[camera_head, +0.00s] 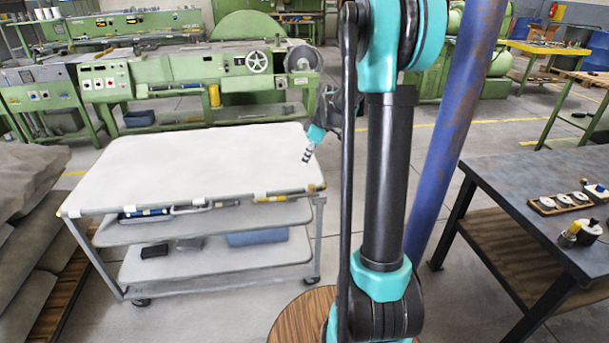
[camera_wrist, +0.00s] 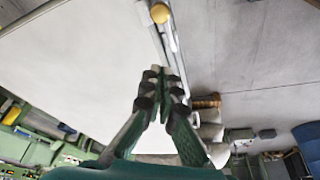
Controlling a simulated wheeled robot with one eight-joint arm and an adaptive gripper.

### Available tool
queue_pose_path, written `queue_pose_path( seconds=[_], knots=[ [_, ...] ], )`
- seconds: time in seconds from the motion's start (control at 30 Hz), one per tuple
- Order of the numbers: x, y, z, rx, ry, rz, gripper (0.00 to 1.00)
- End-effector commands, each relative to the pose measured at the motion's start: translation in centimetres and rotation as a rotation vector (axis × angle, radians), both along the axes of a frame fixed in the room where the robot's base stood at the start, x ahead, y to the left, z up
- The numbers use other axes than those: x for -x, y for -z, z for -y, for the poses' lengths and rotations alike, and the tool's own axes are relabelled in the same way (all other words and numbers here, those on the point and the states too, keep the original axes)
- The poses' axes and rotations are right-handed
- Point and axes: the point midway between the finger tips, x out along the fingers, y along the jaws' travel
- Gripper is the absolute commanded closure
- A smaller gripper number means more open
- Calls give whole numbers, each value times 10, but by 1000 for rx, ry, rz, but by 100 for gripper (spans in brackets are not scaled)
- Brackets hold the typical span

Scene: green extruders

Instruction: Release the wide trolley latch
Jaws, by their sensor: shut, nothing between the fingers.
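The wide trolley has a pale top (camera_head: 190,165) and two lower shelves. It stands left of my arm in the head view. Its top fills the left of the wrist view (camera_wrist: 70,75), with a grey edge rail running up the picture. A yellow round knob (camera_wrist: 160,13) sits on that rail; I cannot tell whether it is the latch. A yellow piece (camera_head: 270,197) is on the trolley's front edge. My gripper (camera_head: 307,156) is over the right part of the top, fingers pointing down. In the wrist view my gripper (camera_wrist: 163,72) is shut and empty, below the knob in the picture.
A blue post (camera_head: 455,125) stands right of my arm. A dark workbench (camera_head: 510,185) with small parts is at the right. Green machines (camera_head: 180,75) line the back. Grey sacks (camera_head: 30,220) are at the left. A blue box (camera_head: 257,238) lies on the trolley's lower shelf.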

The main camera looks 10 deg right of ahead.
Motion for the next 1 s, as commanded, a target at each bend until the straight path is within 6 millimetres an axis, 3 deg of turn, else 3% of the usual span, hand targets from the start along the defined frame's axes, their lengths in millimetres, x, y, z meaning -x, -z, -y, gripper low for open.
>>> queue_pose_path(
  seconds=[0.13,0.57,0.77,1.0],
  knots=[
    [-8,1,0,-5,-32,5,100],
    [-10,4,-1,-5,-35,5,100],
    [-13,28,-9,-4,-35,5,100],
    [-21,73,-24,-4,-36,5,100]
  ],
)
